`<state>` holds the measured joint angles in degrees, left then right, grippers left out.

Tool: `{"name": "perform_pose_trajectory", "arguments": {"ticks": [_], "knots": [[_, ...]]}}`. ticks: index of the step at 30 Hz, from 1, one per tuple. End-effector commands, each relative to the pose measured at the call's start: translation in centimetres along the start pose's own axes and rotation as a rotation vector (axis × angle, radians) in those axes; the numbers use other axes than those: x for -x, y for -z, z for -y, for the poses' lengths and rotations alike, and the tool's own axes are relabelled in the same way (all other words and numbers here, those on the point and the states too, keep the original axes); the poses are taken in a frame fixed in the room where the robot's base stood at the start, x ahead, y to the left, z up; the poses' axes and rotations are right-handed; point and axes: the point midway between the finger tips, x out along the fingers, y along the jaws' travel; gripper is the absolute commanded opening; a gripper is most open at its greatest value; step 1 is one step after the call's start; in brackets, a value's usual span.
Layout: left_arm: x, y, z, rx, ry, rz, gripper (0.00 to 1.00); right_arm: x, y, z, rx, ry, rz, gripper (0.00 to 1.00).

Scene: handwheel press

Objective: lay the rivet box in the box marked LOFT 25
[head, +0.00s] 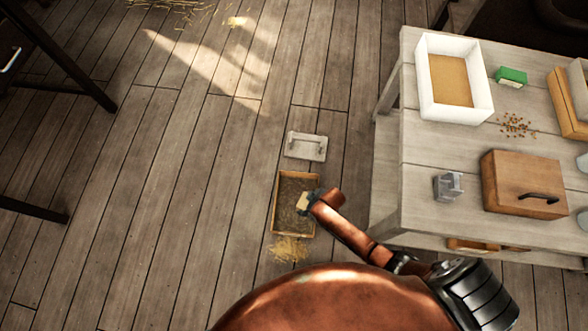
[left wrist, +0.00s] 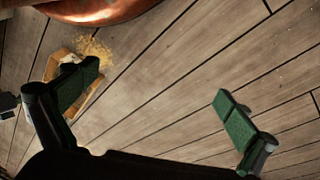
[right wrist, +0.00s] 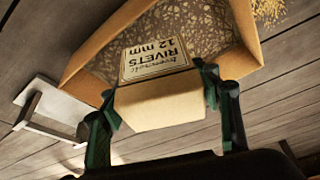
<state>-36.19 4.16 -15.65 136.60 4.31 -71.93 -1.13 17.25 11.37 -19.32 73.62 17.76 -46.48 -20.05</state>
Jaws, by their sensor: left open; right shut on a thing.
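The rivet box (right wrist: 158,105) is a small cream carton whose label reads RIVETS 12 mm, upside down in the right wrist view. My right gripper (right wrist: 160,88) is shut on it, one green finger on each side. In the head view the rivet box (head: 302,201) and right gripper (head: 309,204) are over an open wooden box (head: 274,205) on the floor, lined with brown fill. Whether the carton touches the fill I cannot tell. No LOFT 25 marking is readable. My left gripper (left wrist: 158,88) is open and empty, above bare floor; the wooden box shows behind its left finger.
At right a table (head: 425,165) carries a white bin (head: 428,98), a green carton (head: 511,75) and a handled wooden case (head: 520,178).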

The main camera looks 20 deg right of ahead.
Motion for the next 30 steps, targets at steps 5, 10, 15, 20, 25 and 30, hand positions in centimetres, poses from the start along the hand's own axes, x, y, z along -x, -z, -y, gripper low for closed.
{"name": "perform_pose_trajectory", "arguments": {"ticks": [5, 10, 15, 20, 25, 30], "knots": [[-4.3, 1.8, -1.4, 0.002, -0.05, -0.116, 1.0, -3.2, 0.6, 0.1, -0.003, 0.004, 0.003, 0.2], [-7.4, 3.7, -2.7, 0.016, -0.093, -0.242, 1.0, -5.6, 1.4, 0.0, -0.002, 0.003, 0.003, 0.2], [-9.0, 4.4, -2.5, 0.014, -0.091, -0.315, 1.0, -6.9, 2.0, -0.1, -0.001, 0.002, 0.0, 0.2], [-9.5, 4.6, -2.4, 0.012, -0.089, -0.346, 1.0, -7.3, 2.4, -0.1, -0.001, 0.001, -0.001, 0.2], [-11.4, 4.2, -1.8, 0.002, -0.079, -0.395, 1.0, -9.0, 1.8, 0.0, -0.002, 0.003, 0.003, 0.2], [-12.5, 4.1, -1.2, -0.014, -0.068, -0.452, 1.0, -10.3, 1.3, -0.1, -0.001, 0.001, 0.001, 0.2]]}}
